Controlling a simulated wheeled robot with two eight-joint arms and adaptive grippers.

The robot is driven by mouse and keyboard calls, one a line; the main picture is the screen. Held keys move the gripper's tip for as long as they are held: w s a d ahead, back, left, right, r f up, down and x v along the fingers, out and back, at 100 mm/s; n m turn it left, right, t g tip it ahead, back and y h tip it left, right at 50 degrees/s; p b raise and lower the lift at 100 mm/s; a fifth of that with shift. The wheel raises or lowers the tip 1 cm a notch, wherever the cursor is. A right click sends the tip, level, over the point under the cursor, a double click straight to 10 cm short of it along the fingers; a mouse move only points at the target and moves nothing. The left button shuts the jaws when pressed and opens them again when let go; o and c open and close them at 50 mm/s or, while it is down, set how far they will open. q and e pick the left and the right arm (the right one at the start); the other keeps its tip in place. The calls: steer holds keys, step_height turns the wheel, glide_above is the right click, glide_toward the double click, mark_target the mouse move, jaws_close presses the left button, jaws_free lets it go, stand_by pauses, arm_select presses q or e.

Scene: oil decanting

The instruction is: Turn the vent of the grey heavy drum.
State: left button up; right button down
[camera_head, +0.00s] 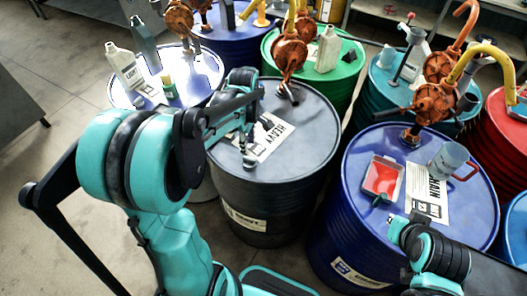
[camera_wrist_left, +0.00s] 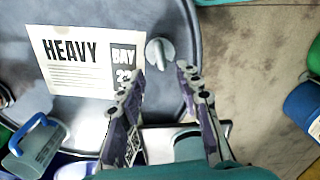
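The grey heavy drum (camera_head: 310,110) stands in the middle of the head view, with a white HEAVY label (camera_head: 270,135) on its lid. In the left wrist view the label (camera_wrist_left: 75,50) lies left of the vent (camera_wrist_left: 160,53), a small pale metal knob on the lid. My left gripper (camera_wrist_left: 160,75) is open, its two fingertips on either side just short of the vent, with nothing between them. In the head view my left gripper (camera_head: 247,155) is low over the lid beside the label and hides the vent. My right gripper is at the lower right, its fingers not clear.
A blue drum with a bottle (camera_head: 125,66) stands left.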

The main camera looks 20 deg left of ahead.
mark_target(249, 158)
arm_select(q)
step_height(249, 158, down, 8)
steer(key=b, duration=0.2)
steer(key=shift+r+b, duration=0.2)
steer(key=shift+b, duration=0.1)
jaws_close()
